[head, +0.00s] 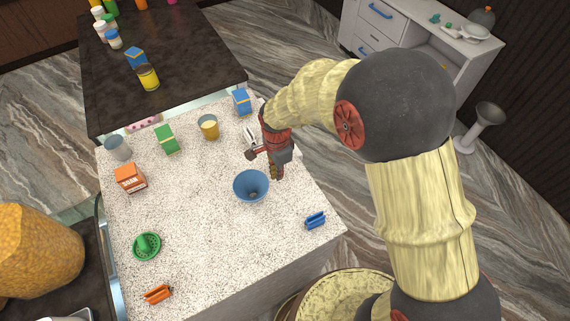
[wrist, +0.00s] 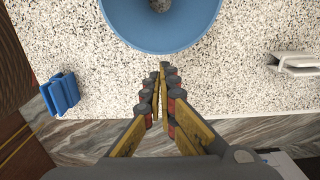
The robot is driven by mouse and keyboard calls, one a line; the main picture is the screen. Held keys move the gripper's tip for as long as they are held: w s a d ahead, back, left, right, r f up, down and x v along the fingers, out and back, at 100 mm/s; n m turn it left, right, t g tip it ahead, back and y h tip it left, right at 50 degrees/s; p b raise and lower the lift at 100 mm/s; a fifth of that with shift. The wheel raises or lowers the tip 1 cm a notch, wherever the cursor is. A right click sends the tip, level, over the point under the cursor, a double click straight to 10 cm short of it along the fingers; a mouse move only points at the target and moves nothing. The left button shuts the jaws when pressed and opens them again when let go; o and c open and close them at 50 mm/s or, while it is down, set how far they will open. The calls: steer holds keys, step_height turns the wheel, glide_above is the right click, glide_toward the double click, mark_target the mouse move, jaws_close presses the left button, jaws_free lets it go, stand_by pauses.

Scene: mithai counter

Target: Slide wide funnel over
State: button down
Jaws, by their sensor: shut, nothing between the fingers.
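The wide funnel is a blue cone (head: 251,186) with its wide mouth up, standing on the speckled counter in the head view. It also shows at the top of the wrist view (wrist: 165,40), partly cut off by the frame. My gripper (head: 278,176) points down just to the right of the funnel and behind it. In the wrist view my gripper (wrist: 158,75) has its fingertips together and empty, close to the funnel's rim. I cannot tell whether they touch it.
The counter (head: 200,255) also holds a blue clip (head: 316,221), an orange clip (head: 158,294), a green juicer (head: 146,246), an orange carton (head: 130,178), a green carton (head: 166,139), a yellow cup (head: 208,127) and a blue carton (head: 242,102).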

steer(key=shift+s+a, duration=0.25)
steer(key=shift+a, duration=0.25)
steer(key=s+a+b, duration=0.1)
steer(key=s+a, duration=0.2)
steer(key=a, duration=0.3)
steer(key=s+a+b, duration=0.1)
steer(key=s+a, duration=0.2)
steer(key=a, duration=0.3)
steer(key=s+a+b, duration=0.2)
steer(key=s+a, duration=0.1)
steer(key=a, duration=0.3)
steer(key=shift+a, duration=0.25)
steer(key=shift+w+d, duration=0.1)
steer(key=shift+w+d, duration=0.15)
steer(key=shift+d, duration=0.05)
steer(key=d, duration=0.1)
steer(key=w+d, duration=0.1)
steer(key=d+r, duration=0.1)
steer(key=shift+w, duration=0.25)
step_height(320, 180, up, 9)
steer(key=b, duration=0.1)
